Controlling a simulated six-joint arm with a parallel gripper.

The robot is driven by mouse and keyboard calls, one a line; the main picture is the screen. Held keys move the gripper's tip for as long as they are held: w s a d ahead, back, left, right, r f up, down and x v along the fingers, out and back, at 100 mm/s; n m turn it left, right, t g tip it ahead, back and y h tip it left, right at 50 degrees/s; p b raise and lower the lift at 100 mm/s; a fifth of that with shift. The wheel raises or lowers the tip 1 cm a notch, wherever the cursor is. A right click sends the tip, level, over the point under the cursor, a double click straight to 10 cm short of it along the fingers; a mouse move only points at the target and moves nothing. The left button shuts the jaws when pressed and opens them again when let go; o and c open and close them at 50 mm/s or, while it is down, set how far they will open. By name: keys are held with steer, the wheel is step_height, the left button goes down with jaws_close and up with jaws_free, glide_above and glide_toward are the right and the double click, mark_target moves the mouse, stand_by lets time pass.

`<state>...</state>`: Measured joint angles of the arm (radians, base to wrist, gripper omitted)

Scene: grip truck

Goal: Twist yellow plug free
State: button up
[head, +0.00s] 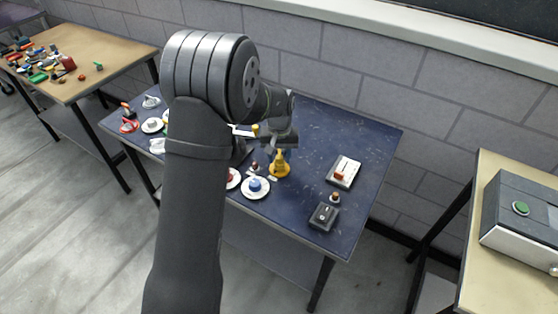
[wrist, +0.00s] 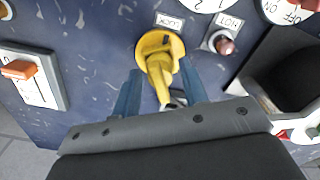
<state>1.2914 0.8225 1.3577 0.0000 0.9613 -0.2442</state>
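The yellow plug (head: 280,158) stands on a round yellow base on the dark blue bench. In the wrist view the yellow plug (wrist: 158,70) points toward me from its disc. My gripper (wrist: 160,84) has one blue finger on each side of the plug, with a visible gap at the left finger. The right finger is close to the plug; I cannot tell whether it touches. In the head view my gripper (head: 280,143) is just above the plug. The plug's lower end is partly hidden by my gripper body in the wrist view.
A small label (wrist: 169,20) lies beside the plug's base. A red-brown knob (wrist: 225,46) and a dark open box (wrist: 272,62) are to the right. A white switch panel (wrist: 35,85) with an orange rocker is at left. A blue-knobbed dial (head: 257,187) stands near the plug.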

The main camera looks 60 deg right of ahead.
steer(key=c, duration=0.7)
steer(key=shift+c, duration=0.2)
steer(key=n, duration=0.7)
steer(key=shift+a+f, duration=0.15)
steer(key=shift+a+n, duration=0.1)
steer(key=shift+n, duration=3.3)
steer(key=o, duration=0.7)
steer(key=shift+c, duration=0.2)
